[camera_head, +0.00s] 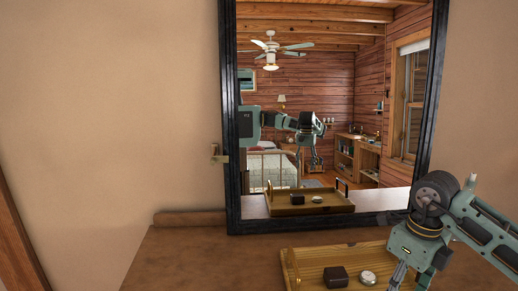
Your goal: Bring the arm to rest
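My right arm comes in from the right, in front of the mirror. Its gripper (411,279) points down over the right end of a wooden tray (300,260). The fingers look spread apart, with nothing seen between them; their tips are cut off by the bottom edge of the view. A small dark box (336,277) and a round pale-topped tin (368,278) sit in the tray, to the left of the gripper and apart from it. My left gripper is not in view.
The tray rests on a brown wooden top (200,262), clear on its left side. A black-framed mirror (231,120) stands behind it and reflects the bedroom and my arm. A bare tan wall (110,110) is at the left.

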